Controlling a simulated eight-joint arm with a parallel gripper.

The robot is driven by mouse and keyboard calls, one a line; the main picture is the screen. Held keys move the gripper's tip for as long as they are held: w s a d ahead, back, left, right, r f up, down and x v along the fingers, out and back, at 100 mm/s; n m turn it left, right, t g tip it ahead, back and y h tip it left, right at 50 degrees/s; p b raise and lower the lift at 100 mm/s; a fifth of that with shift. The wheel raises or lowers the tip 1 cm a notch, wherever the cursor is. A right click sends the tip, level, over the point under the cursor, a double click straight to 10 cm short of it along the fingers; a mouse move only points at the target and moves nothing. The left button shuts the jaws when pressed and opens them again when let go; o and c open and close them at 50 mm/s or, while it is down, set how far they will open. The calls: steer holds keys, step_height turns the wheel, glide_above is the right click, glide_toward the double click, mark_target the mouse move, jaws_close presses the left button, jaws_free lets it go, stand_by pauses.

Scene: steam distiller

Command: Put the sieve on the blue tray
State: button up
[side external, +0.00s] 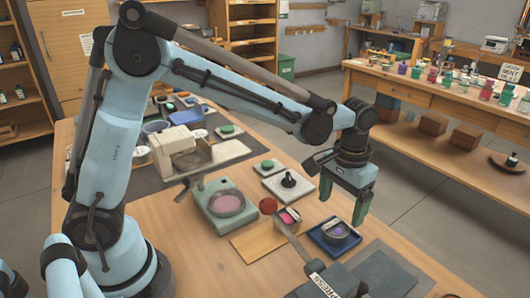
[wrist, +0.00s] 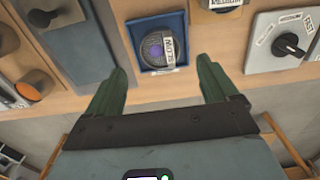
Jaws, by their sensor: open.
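The blue tray (side external: 318,244) lies on the wooden table, below and slightly left of my gripper. In the wrist view the blue tray (wrist: 178,20) is straight ahead of the fingers. A round, dark-rimmed container (side external: 335,231) with purple inside sits on it; in the wrist view the container (wrist: 155,47) shows a white label I cannot read surely. I cannot tell whether this is the sieve, and no other thing is clearly one. My gripper (side external: 343,205) has green fingers, open and empty, above and apart from the tray; in the wrist view (wrist: 160,68) the fingers flank the container's near side.
A pink-filled container (side external: 289,217), a red ball (side external: 268,205) and a green device with a pink dish (side external: 227,203) stand left of the tray. A knob box (side external: 288,180) is behind. A dark press (side external: 325,284) and a grey mat (side external: 385,274) lie in front.

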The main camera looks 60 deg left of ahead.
step_height(320, 180, up, 6)
steer(key=s+a+t, duration=0.7)
steer(key=s+a, duration=0.4)
steer(key=s, duration=0.1)
steer(key=shift+s+a, duration=0.25)
steer(key=shift+f, duration=0.1)
stand_by(1.2)
